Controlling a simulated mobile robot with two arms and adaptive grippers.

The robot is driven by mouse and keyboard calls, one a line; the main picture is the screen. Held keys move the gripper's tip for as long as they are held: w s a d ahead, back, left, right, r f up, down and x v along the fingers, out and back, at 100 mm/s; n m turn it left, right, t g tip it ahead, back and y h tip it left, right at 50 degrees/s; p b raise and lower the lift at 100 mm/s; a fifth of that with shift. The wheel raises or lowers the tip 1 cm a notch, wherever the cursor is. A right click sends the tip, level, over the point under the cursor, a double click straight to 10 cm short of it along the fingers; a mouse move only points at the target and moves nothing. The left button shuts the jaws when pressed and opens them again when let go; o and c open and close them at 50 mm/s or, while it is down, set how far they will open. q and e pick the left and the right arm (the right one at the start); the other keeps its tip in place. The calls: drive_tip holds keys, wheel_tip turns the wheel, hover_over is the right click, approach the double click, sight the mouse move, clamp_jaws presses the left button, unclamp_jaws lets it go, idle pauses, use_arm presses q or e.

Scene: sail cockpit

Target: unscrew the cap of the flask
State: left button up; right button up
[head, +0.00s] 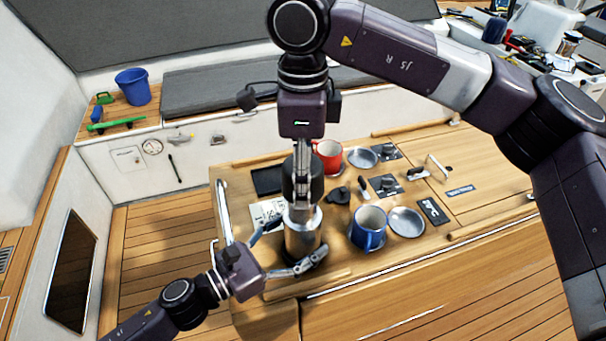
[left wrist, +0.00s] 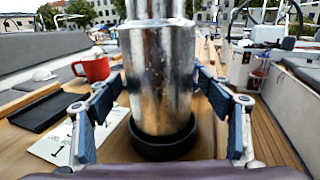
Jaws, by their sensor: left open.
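The flask (head: 302,238) is a silver metal cylinder standing upright near the front left of the wooden counter, with a black base ring (left wrist: 163,140) in the left wrist view. Its dark cap (head: 290,182) is on top. My left gripper (head: 291,246) is open, with its fingers on both sides of the flask's lower body; gaps show between fingers and metal in the left wrist view (left wrist: 161,95). My right gripper (head: 303,190) points down over the cap, one finger across its front. The other finger is hidden, so I cannot tell whether it grips.
A blue mug (head: 368,230) and a metal plate (head: 406,222) stand right of the flask. A red mug (head: 328,155) and another plate (head: 362,158) are behind. A printed card (head: 266,211) and a black tray (head: 268,180) lie left of the flask. The counter's right part is mostly free.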

use_arm(q)
drive_tip(key=v, duration=1.1)
drive_tip(key=shift+s+a, duration=0.15)
drive_tip(key=shift+a, duration=0.05)
drive_tip(key=shift+s+a, duration=0.1)
drive_tip(key=shift+a, duration=0.1)
